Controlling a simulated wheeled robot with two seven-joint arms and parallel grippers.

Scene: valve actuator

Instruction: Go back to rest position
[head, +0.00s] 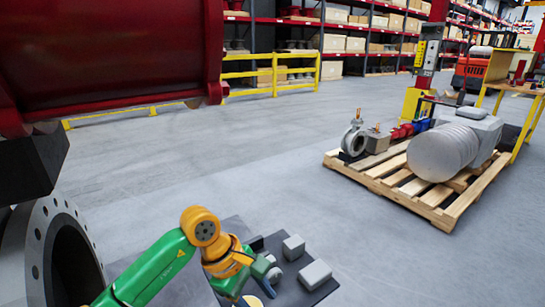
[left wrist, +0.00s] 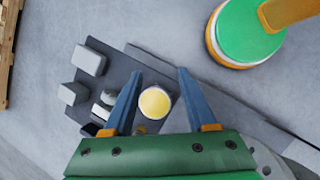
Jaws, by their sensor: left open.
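My left arm reaches in from the bottom left of the head view. My left gripper (head: 262,276) is over a dark plate (head: 268,243) carrying grey blocks. In the left wrist view, the two blue fingers of my left gripper (left wrist: 160,72) stand apart with nothing held between them. A round yellow-topped piece (left wrist: 154,103) with a pale rim shows between the fingers, seemingly below them on the dark plate (left wrist: 122,63). In the head view my wrist covers part of the plate. My right gripper is not in view.
A big red cylinder (head: 110,50) hangs over the upper left, with a grey bolted flange (head: 38,250) below it. A wooden pallet (head: 440,218) with a ribbed grey actuator (head: 440,152) and a valve (head: 355,138) stands right. A yellow rail (head: 275,75) is behind. The middle floor is clear.

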